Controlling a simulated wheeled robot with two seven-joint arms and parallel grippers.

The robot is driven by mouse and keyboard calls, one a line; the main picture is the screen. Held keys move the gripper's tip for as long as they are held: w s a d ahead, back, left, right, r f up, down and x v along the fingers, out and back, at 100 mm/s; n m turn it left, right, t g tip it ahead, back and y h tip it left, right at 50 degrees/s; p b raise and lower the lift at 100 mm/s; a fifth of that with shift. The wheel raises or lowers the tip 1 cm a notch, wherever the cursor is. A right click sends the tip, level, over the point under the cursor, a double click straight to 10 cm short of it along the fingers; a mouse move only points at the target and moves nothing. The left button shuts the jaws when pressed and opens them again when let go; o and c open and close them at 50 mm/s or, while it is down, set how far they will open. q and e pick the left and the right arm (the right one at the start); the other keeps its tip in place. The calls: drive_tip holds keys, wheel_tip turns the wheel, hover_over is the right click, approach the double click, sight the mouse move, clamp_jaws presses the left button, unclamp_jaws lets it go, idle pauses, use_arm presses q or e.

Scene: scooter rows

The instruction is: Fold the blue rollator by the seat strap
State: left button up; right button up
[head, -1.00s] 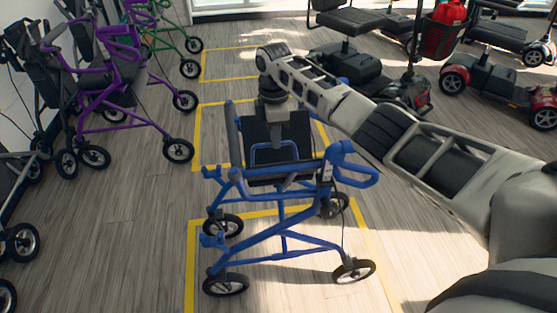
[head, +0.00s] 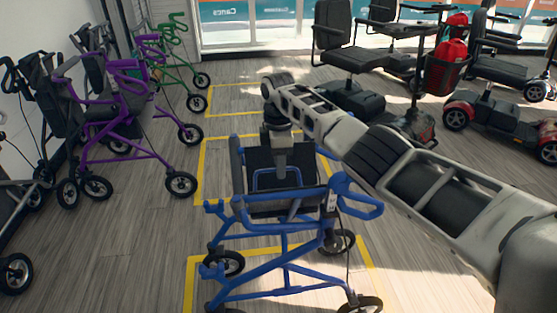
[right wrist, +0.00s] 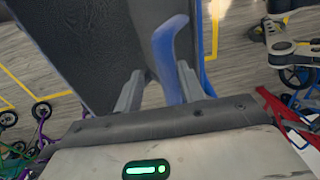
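The blue rollator (head: 285,235) stands unfolded on its wheels in the lower middle of the head view, its lowest wheels cut by the bottom edge. Its dark seat (head: 258,165) carries a blue seat strap (head: 257,178), which also shows in the right wrist view (right wrist: 172,50). My right gripper (head: 281,170) reaches down over the seat at the strap. In the right wrist view its two fingers (right wrist: 158,80) stand apart, one on each side of the strap, with a gap visible on the left side. My left gripper is not in view.
A purple rollator (head: 125,110) and a green rollator (head: 175,60) stand at the left, with dark ones beside them. Several mobility scooters (head: 485,105) stand at the right and back. Yellow lines (head: 198,165) mark bays on the floor. The floor left of the blue rollator is clear.

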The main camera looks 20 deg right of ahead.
wheel_tip(320, 180, up, 16)
drive_tip(key=p, duration=0.1)
drive_tip(key=shift+w+r, duration=0.15)
drive_tip(key=shift+w, duration=0.25)
